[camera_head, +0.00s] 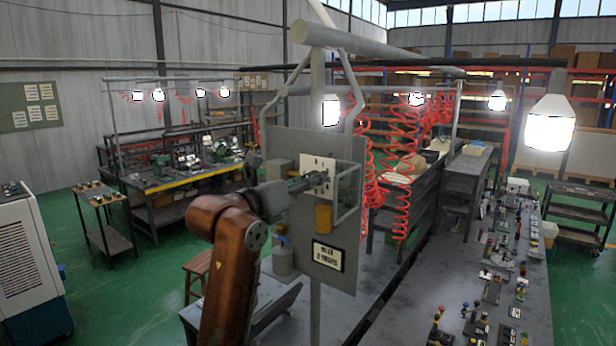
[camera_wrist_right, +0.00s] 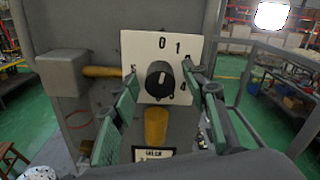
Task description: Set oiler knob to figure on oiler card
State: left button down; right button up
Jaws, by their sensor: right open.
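The oiler knob (camera_wrist_right: 159,82) is round and black, on a white dial plate (camera_wrist_right: 141,47) with 0, 1 and 4 legible; other marks are partly covered. Its pointer direction is too small to tell surely. The plate also shows in the head view (camera_head: 318,166), on a grey upright panel. The oiler card (camera_head: 328,256), white with a dark frame, hangs low on the panel; its figure is unreadable, also in the wrist view (camera_wrist_right: 153,153). My right gripper (camera_wrist_right: 160,80) is open, with its green-padded fingers on either side of the knob; contact is unclear. My left gripper is out of view.
An amber cup (camera_head: 323,218) sits below the dial plate. A grey box (camera_wrist_right: 62,74) with a yellow stub is left of the dial. A grey rail frame (camera_wrist_right: 270,85) stands out at the right. A bench with many small parts (camera_head: 490,275) lies right of the panel.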

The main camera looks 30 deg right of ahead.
jog(key=shift+w+d, duration=0.1)
jog(key=shift+d, duration=0.05)
grip_shut()
dwell(0.5)
